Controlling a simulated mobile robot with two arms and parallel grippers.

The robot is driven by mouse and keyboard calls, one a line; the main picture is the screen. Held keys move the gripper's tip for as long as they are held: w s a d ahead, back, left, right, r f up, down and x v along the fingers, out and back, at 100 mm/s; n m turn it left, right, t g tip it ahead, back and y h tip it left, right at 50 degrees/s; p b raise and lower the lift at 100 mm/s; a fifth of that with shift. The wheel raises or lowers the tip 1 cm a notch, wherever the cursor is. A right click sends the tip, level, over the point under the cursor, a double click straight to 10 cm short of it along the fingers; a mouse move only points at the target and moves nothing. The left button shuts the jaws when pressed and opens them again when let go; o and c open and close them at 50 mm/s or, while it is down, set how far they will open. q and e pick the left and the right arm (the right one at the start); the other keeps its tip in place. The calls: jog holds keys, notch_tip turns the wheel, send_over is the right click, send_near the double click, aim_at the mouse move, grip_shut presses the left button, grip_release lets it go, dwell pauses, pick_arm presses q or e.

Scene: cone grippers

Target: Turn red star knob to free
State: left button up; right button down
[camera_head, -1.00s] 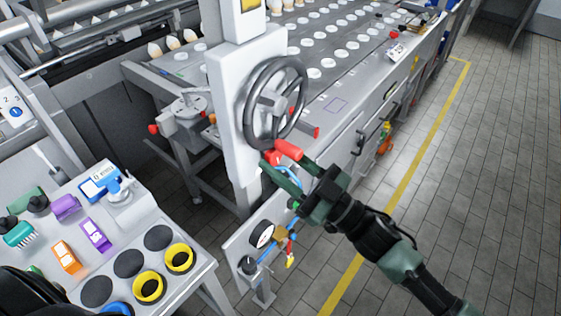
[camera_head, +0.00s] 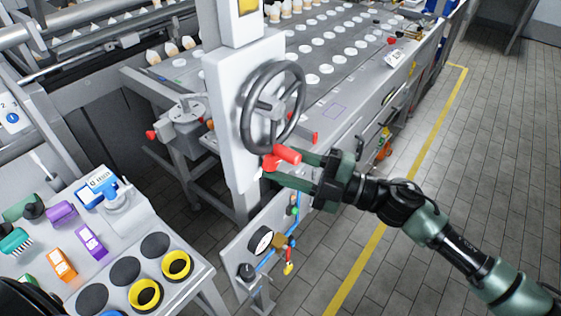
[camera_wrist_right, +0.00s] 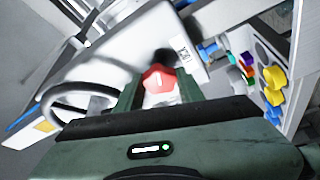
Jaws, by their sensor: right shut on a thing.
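The red star knob (camera_head: 287,154) sits on the white column (camera_head: 225,120), just below the dark handwheel (camera_head: 272,105). Two red parts of it show in the head view; the rest is hidden by my fingers. My right gripper (camera_head: 284,167) reaches it from the right, with its green fingers shut on the knob. In the right wrist view the knob (camera_wrist_right: 158,80) shows as a red faceted end between the two fingers, with a pale part below it. The knob's marking for free is not readable. My left gripper is not in view.
A bench at left holds purple and orange blocks and yellow rings (camera_head: 177,264). A conveyor (camera_head: 335,75) lies behind. The floor at right is clear, with a yellow line.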

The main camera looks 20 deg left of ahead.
jog(key=shift+r+n+g+h+p, duration=0.1)
jog(key=shift+n+g+h+p, duration=0.45)
jog(key=shift+n, duration=1.75)
jog(key=shift+t+h, duration=0.25)
jog(key=shift+h, duration=0.1)
jog(key=c, duration=0.9)
grip_release()
